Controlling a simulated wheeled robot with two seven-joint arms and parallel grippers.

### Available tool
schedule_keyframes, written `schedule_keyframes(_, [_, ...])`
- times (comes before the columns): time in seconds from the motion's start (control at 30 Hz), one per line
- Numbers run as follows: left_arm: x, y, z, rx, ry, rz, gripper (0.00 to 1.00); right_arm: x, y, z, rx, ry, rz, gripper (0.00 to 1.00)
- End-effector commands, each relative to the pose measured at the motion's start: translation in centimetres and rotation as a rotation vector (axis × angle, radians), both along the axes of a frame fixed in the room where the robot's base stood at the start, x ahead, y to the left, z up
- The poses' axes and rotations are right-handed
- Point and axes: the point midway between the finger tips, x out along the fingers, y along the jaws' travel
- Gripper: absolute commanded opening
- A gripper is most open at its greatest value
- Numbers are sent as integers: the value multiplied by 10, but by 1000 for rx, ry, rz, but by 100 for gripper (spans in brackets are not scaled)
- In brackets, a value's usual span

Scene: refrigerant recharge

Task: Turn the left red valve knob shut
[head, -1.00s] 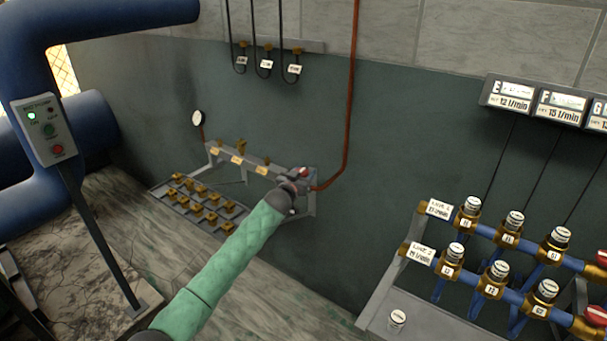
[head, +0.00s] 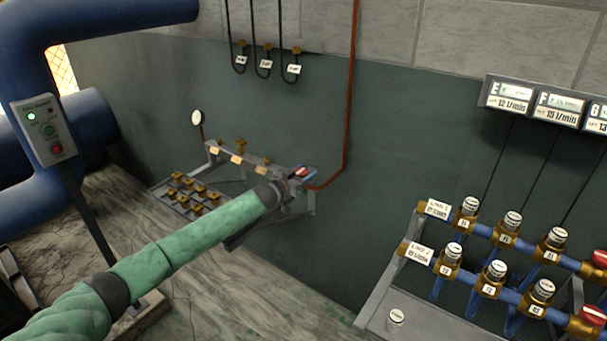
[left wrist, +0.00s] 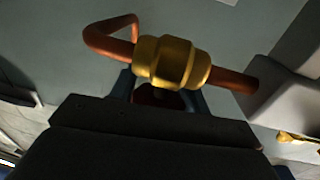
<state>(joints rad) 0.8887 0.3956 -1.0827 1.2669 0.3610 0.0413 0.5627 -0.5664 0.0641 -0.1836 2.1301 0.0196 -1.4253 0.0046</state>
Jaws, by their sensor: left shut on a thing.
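The left red valve knob (head: 301,171) is at the right end of the grey wall rack, where the copper pipe comes down. My left gripper (head: 297,176) is at the knob and shut on it; the arm covers part of it. In the left wrist view the brass valve body (left wrist: 172,62) sits on the copper pipe, just past the dark gripper body. A dark red part of the knob (left wrist: 157,95) shows between the bluish fingers; the rest is hidden. My right gripper is not in view.
The grey rack (head: 212,150) carries brass fittings and labels. A tray (head: 165,192) of brass pieces lies below it. Blue pipes with several capped valves and other red knobs (head: 598,258) stand at right. A control box (head: 45,130) on a post stands at left.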

Motion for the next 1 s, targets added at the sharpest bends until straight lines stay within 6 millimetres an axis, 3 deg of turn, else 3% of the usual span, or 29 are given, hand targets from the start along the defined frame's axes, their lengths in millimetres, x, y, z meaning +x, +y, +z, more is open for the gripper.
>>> schedule_keyframes(0.5, [-4,-2,-2,-1,5,-99,24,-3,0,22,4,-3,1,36])
schedule_keyframes(0.73, [-4,-1,-3,-1,5,-98,24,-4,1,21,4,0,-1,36])
schedule_keyframes(0.77, [-4,-1,-3,-1,6,-98,50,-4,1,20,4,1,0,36])
schedule_keyframes(0.83, [-3,-1,-3,-1,5,-97,64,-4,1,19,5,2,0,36])
schedule_keyframes(0.87, [-3,-1,-3,-1,5,-97,68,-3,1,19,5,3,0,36])
schedule_keyframes(1.0, [-2,0,-2,-1,5,-95,68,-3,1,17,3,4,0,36])
